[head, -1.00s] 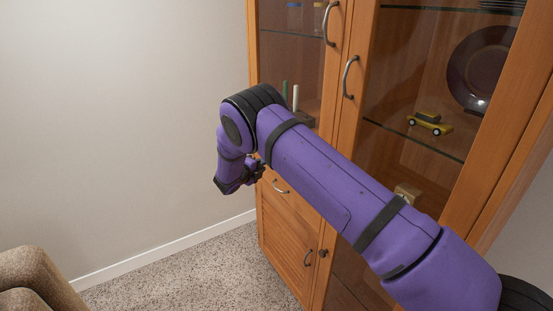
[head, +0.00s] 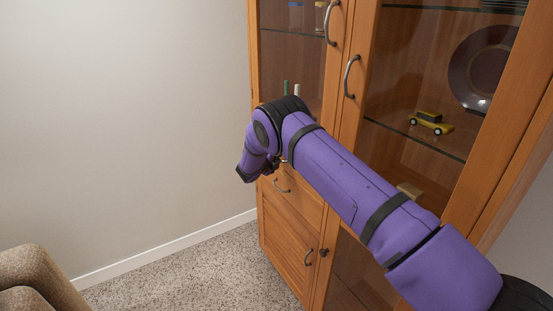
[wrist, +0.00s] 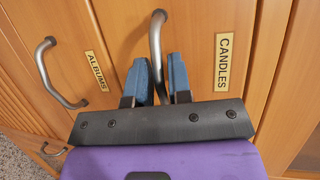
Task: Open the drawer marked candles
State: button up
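The drawer marked CANDLES (wrist: 205,30) has its label (wrist: 222,62) to the right of its curved metal handle (wrist: 157,35) in the wrist view. My gripper (wrist: 161,62) is open, its two blue fingers on either side of this handle. The handle runs down between the fingers; contact with either one is not clear. The drawer front looks closed. In the head view, my gripper (head: 270,167) is at the cabinet's front, partly hidden by my wrist, and the candles drawer's handle is hidden there.
A drawer marked ALBUMS (wrist: 96,70), with its own handle (wrist: 43,62), adjoins at left in the wrist view. The wooden cabinet (head: 343,130) has glass doors above and a lower door (head: 285,245). An armchair (head: 35,280) stands at lower left; carpet between is clear.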

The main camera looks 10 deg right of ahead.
grip_shut()
jog(key=shift+a, duration=0.1)
jog(key=s+a, duration=0.3)
jog(key=a, duration=0.8)
jog(key=s+a, duration=0.4)
jog(key=a, duration=0.7)
jog(key=shift+s+a, duration=0.2)
jog(key=shift+a, duration=0.15)
grip_release()
jog(key=v, duration=1)
jog(key=shift+s+a, duration=0.3)
